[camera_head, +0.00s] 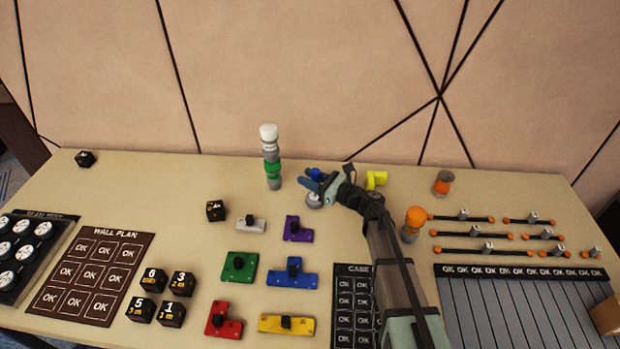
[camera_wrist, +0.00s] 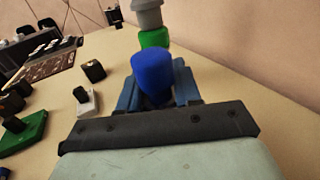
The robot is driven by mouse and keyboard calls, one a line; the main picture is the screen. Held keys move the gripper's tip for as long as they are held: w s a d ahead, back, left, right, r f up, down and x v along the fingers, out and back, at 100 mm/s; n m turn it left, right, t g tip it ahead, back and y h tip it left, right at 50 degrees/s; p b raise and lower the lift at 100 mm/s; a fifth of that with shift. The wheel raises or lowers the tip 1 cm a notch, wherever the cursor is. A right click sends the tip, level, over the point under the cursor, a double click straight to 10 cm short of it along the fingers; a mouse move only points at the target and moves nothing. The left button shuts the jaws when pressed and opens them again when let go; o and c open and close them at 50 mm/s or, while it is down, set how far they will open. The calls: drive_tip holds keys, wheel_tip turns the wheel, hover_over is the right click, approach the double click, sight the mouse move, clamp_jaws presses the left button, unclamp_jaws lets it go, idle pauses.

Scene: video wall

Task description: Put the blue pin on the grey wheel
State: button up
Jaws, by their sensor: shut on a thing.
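The blue pin (camera_head: 316,174) is held between the blue fingers of my gripper (camera_head: 318,184), near the back of the table. In the wrist view the blue pin (camera_wrist: 153,72) stands up between the shut fingers (camera_wrist: 158,95), its rounded wide end showing and its lower part hidden. A small grey round piece (camera_head: 314,200), which looks like the grey wheel, shows just below the fingers. The gripper partly covers it, and I cannot tell whether the pin touches it.
A stack (camera_head: 272,168) of white, grey and green pieces stands close left of my gripper. A yellow piece (camera_head: 376,179) lies right of it. An orange-topped piece (camera_head: 413,222) stands right of my arm. Coloured blocks (camera_head: 292,272) and dark cubes (camera_head: 172,312) lie in front.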

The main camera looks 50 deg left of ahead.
drive_tip(key=shift+f, duration=0.15)
drive_tip(key=o, duration=1.1)
drive_tip(key=shift+w+d+r, duration=0.1)
drive_tip(key=shift+d+r, duration=0.1)
drive_tip(key=shift+d, duration=0.15)
drive_tip(key=shift+w+d+r, duration=0.25)
drive_tip(key=shift+d+r, duration=0.45)
drive_tip(key=shift+r, duration=0.45)
drive_tip(key=shift+w+d+r, duration=0.2)
drive_tip(key=shift+d+r, duration=0.45)
drive_tip(key=shift+r, duration=0.55)
drive_tip(key=shift+w+d+r, duration=0.25)
drive_tip(key=shift+d+r, duration=0.45)
drive_tip(key=shift+r, duration=0.45)
